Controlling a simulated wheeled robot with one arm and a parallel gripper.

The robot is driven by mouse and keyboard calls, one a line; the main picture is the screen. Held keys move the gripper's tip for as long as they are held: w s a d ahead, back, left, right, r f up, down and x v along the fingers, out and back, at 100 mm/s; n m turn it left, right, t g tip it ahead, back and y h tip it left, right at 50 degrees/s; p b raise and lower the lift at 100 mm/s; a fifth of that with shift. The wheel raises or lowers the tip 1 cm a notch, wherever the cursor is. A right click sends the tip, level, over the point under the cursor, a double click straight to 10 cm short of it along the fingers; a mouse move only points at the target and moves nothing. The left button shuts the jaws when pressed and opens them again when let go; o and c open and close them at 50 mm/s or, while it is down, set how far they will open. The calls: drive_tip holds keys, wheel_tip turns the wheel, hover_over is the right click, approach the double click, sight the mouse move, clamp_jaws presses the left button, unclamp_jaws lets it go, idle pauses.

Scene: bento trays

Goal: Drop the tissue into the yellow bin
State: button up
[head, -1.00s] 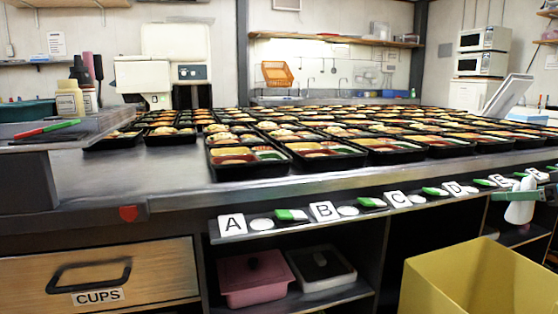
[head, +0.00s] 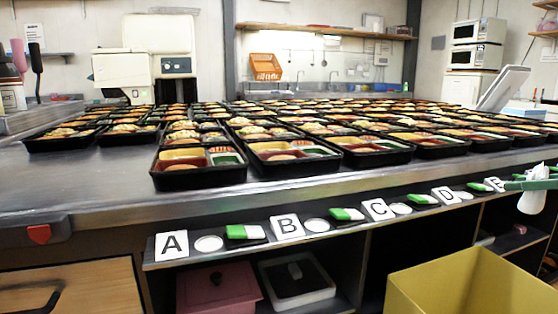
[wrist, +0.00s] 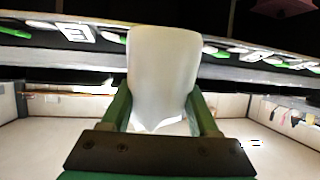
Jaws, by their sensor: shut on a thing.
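My gripper (head: 530,184) shows at the right edge of the head view, with green fingers. It is shut on a white tissue (head: 531,202), which hangs down from the fingers. In the wrist view the tissue (wrist: 163,75) stands between the two green fingers of my gripper (wrist: 162,100). The yellow bin (head: 470,285) stands at the lower right of the head view, open at the top and cut off by the frame's bottom edge. The tissue is above the bin in the picture, near its right side; I cannot tell whether it is over the opening.
A steel counter (head: 90,190) full of black bento trays (head: 200,178) spans the view. A shelf below its edge carries letter cards (head: 172,245) and green-and-white items (head: 246,232). A pink box (head: 217,290) sits underneath. A wooden drawer (head: 95,290) is at lower left.

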sight(521, 202)
drive_tip(key=shift+f+b, duration=0.55)
drive_tip(key=shift+f, duration=1.65)
drive_tip(key=o, duration=1.5)
drive_tip(key=shift+s, duration=0.1)
